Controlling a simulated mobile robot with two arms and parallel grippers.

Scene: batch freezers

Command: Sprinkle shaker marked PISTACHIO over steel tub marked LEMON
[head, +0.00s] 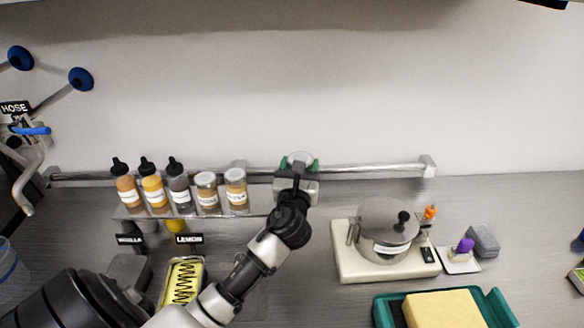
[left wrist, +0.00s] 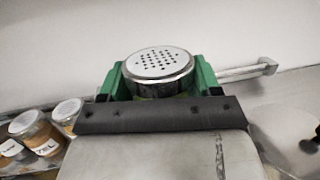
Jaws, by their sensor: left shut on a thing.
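My left gripper (head: 299,164) has green fingers and is shut on a shaker (left wrist: 158,64) with a perforated metal lid. The shaker is upright, held at the right end of the bottle shelf, near the wall rail. Its label does not show, so I cannot read its name. The steel tub marked LEMON (head: 203,264) is on the counter at lower left, below its black LEMON sign (head: 189,239). It holds yellow stuff with dark zigzag lines. My left arm passes to the right of it. My right gripper is not in view.
Squeeze bottles (head: 153,189) and two jars (head: 236,190) stand on the shelf left of the gripper. A lidded pot (head: 385,223) sits on a pale base at right. A green tray (head: 498,308) holds a yellow block. A VANILLA sign (head: 130,240) stands left of LEMON.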

